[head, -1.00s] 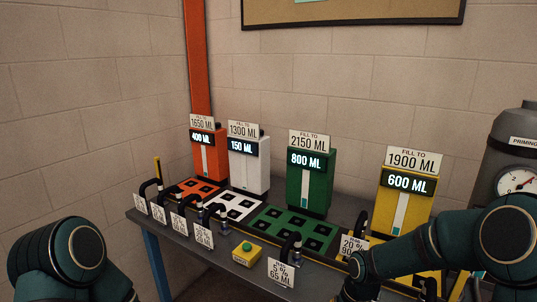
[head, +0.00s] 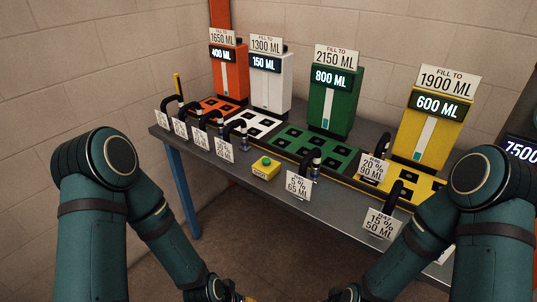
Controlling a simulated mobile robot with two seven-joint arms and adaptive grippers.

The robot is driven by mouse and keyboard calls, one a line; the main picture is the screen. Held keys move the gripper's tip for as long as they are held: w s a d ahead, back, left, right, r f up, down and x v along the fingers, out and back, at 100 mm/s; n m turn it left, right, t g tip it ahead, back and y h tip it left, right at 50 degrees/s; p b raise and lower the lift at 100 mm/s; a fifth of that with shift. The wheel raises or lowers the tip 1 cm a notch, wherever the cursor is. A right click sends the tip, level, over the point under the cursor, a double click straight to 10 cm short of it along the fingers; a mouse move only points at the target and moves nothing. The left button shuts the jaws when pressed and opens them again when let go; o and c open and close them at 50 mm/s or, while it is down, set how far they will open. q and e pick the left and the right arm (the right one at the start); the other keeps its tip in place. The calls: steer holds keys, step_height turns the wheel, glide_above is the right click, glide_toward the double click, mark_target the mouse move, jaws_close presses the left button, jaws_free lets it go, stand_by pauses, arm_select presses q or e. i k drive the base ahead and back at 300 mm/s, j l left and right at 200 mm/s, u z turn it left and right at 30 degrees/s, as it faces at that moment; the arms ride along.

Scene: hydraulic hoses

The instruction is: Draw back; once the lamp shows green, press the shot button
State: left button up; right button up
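A small yellow box with a green button on top (head: 265,168) sits at the bench's front edge, near the middle. I cannot pick out a separate lamp. My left gripper (head: 232,296) is at the bottom edge, below and apart from the bench, mostly cut off. My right gripper (head: 345,295) is also at the bottom edge, partly cut off. Whether either is open or shut does not show. Neither touches the button box.
The grey bench (head: 335,200) carries an orange tank (head: 229,85), a white tank (head: 270,90), a green tank (head: 333,105) and a yellow tank (head: 432,130) with fill signs. Several black hoses with white tags line its front edge, including a 15 % tag (head: 381,224). Open floor lies before it.

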mark_target(266, 162)
steer(key=i+j+z, duration=0.2)
steer(key=j+z, duration=0.15)
steer(key=j, duration=0.45)
steer(key=j+z, duration=0.35)
steer(key=j, duration=0.45)
steer(key=j+z, duration=0.35)
steer(key=j, duration=0.5)
steer(key=i, duration=0.05)
